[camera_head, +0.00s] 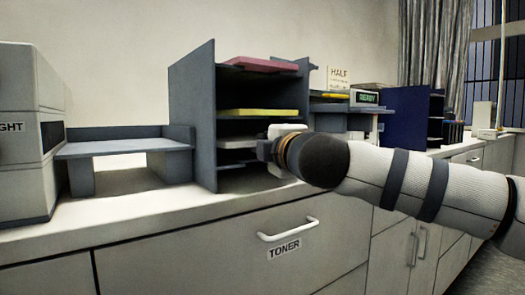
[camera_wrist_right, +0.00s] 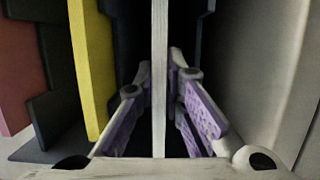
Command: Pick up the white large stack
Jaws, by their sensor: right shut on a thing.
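The white large stack (camera_head: 238,142) lies flat on a lower shelf of the dark grey sorter (camera_head: 192,120), below a yellow stack (camera_head: 258,113) and a pink stack (camera_head: 258,64). My right gripper (camera_head: 274,148) reaches in at the sorter's open front, at the height of the white stack. In the right wrist view the white stack (camera_wrist_right: 159,85) shows edge-on, running between the two purple-padded fingers, which are shut on it. The stack still sits within the shelf. My left gripper is in neither view.
A low grey stand (camera_head: 110,147) and a large white machine (camera_head: 25,130) are at the left. A dark blue sorter (camera_head: 405,115) stands at the right. A drawer handle (camera_head: 288,229) juts out below the counter edge. The counter before the low stand is clear.

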